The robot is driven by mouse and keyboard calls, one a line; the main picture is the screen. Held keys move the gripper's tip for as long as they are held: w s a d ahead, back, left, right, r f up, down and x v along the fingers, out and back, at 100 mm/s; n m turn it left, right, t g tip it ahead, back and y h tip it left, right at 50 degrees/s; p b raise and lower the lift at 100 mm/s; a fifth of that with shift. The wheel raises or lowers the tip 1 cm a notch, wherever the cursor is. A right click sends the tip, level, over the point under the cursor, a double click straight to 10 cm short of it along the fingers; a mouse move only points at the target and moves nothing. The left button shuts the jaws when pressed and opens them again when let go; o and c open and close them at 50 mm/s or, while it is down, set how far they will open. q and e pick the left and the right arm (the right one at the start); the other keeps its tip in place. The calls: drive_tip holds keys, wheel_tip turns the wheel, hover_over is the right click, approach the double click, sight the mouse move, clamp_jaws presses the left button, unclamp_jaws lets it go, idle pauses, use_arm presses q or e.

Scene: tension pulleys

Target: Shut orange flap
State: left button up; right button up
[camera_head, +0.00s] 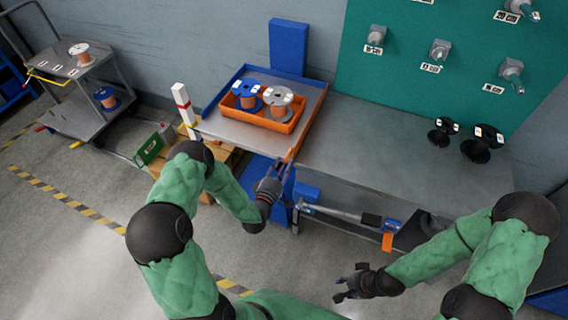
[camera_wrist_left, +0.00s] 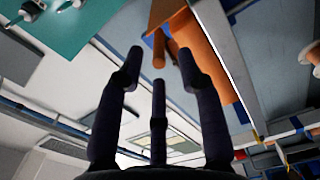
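A narrow orange piece (camera_head: 291,154), which looks like the orange flap, stands at the front right corner of the blue-rimmed tray (camera_head: 318,92). In the left wrist view a large orange panel (camera_wrist_left: 208,62) with a rounded orange knob (camera_wrist_left: 158,50) is close beyond the fingers. My left gripper (camera_head: 281,170) is just below the orange piece in the head view. Its fingers (camera_wrist_left: 160,75) are spread with nothing between them; I cannot tell whether one touches the panel. My right gripper (camera_head: 343,287) is open and empty, low in front of the bench.
An orange bin (camera_head: 262,121) with two spools (camera_head: 277,98) sits in the tray. Black spools (camera_head: 482,143) stand on the grey bench (camera_head: 375,140). A small orange block (camera_head: 387,242) is by a bar under the bench. A cart (camera_head: 82,100) stands at left.

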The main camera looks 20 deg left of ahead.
use_arm(q)
drive_tip(key=s, duration=0.9)
drive_tip(key=shift+s+a, duration=0.15)
drive_tip(key=shift+s, duration=0.25)
drive_tip(key=d+f+m+g+h, duration=0.2)
drive_tip(key=d+f+m+g, duration=0.25)
drive_tip(key=f, duration=0.25)
drive_tip(key=s+d+f+m+g, duration=0.3)
drive_tip(key=s+g, duration=0.3)
drive_tip(key=s, duration=0.3)
drive_tip(key=s+d+f+m+g+h, duration=0.1)
drive_tip(key=s+d+f+m+g, duration=0.2)
drive_tip(key=s, duration=0.6)
drive_tip(key=d+m+g, duration=0.2)
drive_tip(key=d+g, duration=0.1)
drive_tip(key=g, duration=0.1)
drive_tip(key=shift+s+d+f+m, duration=0.15)
drive_tip(key=shift+d+f+m, duration=0.1)
drive_tip(key=shift+m, duration=0.1)
